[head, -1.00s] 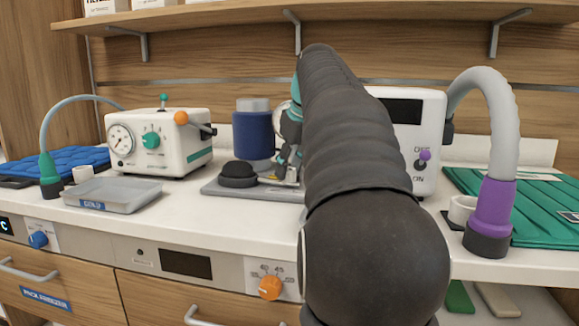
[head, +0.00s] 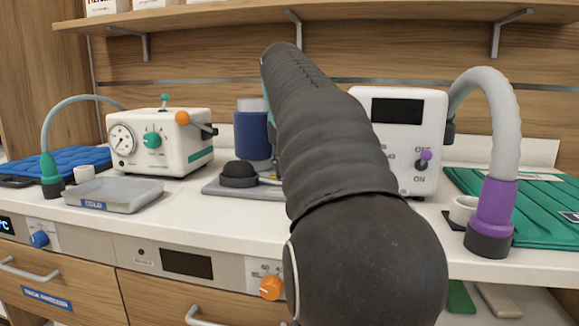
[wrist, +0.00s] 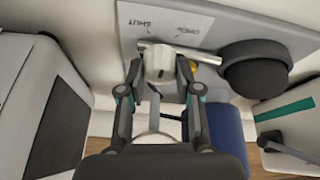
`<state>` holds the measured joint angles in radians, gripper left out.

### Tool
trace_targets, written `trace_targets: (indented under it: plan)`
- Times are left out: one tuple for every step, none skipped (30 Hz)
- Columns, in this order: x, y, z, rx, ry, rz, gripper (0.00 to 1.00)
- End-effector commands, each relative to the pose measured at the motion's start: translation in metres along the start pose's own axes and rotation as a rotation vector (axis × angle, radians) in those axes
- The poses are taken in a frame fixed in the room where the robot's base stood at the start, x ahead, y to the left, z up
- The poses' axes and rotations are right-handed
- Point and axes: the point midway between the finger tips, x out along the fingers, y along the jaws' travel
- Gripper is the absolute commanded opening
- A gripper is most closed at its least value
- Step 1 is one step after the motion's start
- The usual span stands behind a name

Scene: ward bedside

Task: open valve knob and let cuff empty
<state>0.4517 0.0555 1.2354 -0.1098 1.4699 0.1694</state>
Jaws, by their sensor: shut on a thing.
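The pale valve knob (wrist: 158,62) stands on a grey base plate (wrist: 225,20) in the wrist view, between the fingers of my gripper (wrist: 159,72). My gripper is shut on the knob. The plate carries the words SHUT and OPEN beside the knob; I cannot tell exactly which word the knob points at. The blue cuff (head: 252,135) is wrapped round a grey cylinder behind the plate, and part of it shows in the wrist view (wrist: 230,130). A black bulb (head: 239,175) sits on the plate beside the knob. In the head view my arm hides the knob and gripper.
A white box with dial and green knob (head: 158,142) stands left, behind a clear COLD tray (head: 105,196). A white box with a dark screen (head: 400,140) stands right, near a purple-collared grey hose (head: 493,205) and green pad (head: 540,200). A shelf (head: 220,14) runs above.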

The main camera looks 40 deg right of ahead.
Motion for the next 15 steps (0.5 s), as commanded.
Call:
trace_targets:
  plan:
    - [0.0009, -0.0011, -0.0001, 0.037, -0.003, 0.017, 0.00]
    - [0.0009, -0.0013, -0.0001, 0.063, -0.005, 0.027, 0.00]
    - [0.0010, -0.0016, 0.0000, 0.097, -0.007, 0.042, 0.00]
    - [0.0011, -0.0018, -0.0001, 0.124, -0.008, 0.053, 0.00]
    - [0.0011, -0.0019, -0.0002, 0.150, -0.009, 0.064, 0.00]
    - [0.0011, -0.0017, -0.0003, 0.186, -0.010, 0.079, 0.00]
    - [0.0011, -0.0019, -0.0002, 0.213, -0.012, 0.089, 0.00]
    - [0.0010, -0.0020, -0.0003, 0.239, -0.013, 0.101, 0.00]
    - [0.0011, -0.0024, -0.0006, 0.273, -0.014, 0.115, 0.00]
    - [0.0013, -0.0026, -0.0007, 0.299, -0.016, 0.125, 0.00]
    - [0.0015, -0.0024, -0.0006, 0.325, -0.018, 0.137, 0.00]
    - [0.0015, -0.0024, -0.0007, 0.359, -0.019, 0.151, 0.00]
    - [0.0014, -0.0025, -0.0009, 0.384, -0.020, 0.161, 0.00]
    - [0.0012, -0.0025, -0.0009, 0.409, -0.021, 0.171, 0.00]
    - [0.0012, -0.0027, -0.0010, 0.440, -0.022, 0.184, 0.00]
